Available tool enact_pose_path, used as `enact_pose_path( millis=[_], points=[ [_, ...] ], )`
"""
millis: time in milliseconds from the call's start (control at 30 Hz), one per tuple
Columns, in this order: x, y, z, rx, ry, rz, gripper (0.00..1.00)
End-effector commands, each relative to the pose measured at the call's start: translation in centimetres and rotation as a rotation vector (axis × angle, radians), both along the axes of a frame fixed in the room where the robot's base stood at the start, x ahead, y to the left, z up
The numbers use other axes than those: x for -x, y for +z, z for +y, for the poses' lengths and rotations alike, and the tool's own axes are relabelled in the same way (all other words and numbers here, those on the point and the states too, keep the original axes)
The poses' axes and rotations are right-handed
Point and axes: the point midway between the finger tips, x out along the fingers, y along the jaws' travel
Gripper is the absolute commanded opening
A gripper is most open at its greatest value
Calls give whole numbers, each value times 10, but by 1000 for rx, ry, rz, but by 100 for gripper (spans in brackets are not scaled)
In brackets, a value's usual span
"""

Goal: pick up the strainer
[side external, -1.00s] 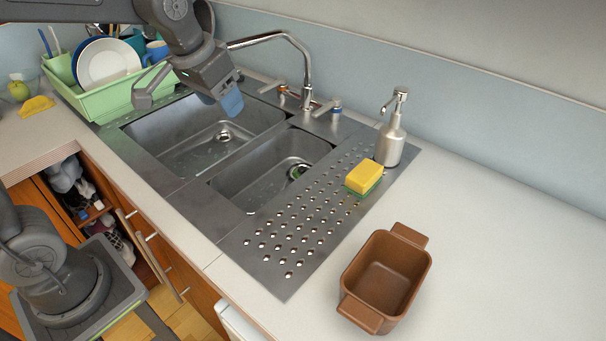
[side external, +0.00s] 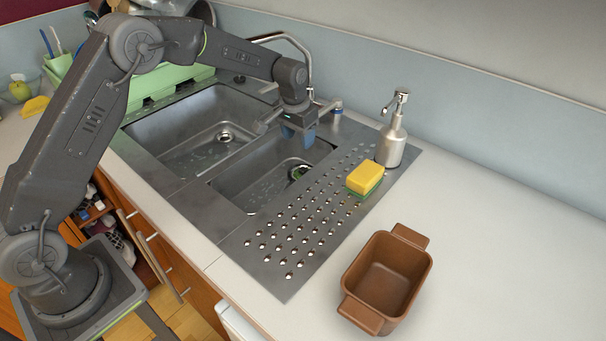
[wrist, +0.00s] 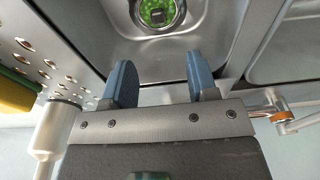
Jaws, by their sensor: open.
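The strainer (side external: 299,172) is a small round metal piece with green inside, lying at the drain of the smaller right sink basin. In the wrist view the strainer (wrist: 158,12) shows at the top edge, partly cut off, as a metal rim around green contents with a dark centre. My gripper (side external: 299,138) is above the back part of that basin, pointing down, higher than the strainer. In the wrist view my gripper (wrist: 158,78) has its two blue fingers apart with nothing between them. The strainer is beyond the fingertips, not touched.
The faucet (side external: 308,65) and its handle (side external: 337,106) stand close behind my gripper. A soap dispenser (side external: 391,142) and a yellow-green sponge (side external: 364,178) are to the right. A brown dish (side external: 385,280) sits on the counter. The larger basin (side external: 200,135) is left.

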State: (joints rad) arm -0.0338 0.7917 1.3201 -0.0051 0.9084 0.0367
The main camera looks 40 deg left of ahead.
Motion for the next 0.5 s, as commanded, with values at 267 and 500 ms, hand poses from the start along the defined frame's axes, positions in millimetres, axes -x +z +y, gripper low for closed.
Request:
enact_pose_path(
  millis=[267, 500],
  points=[
    [-5, -50, 0, 0, 0, 4, 53],
    [-7, -66, -1, 0, 0, 2, 53]
  ],
)
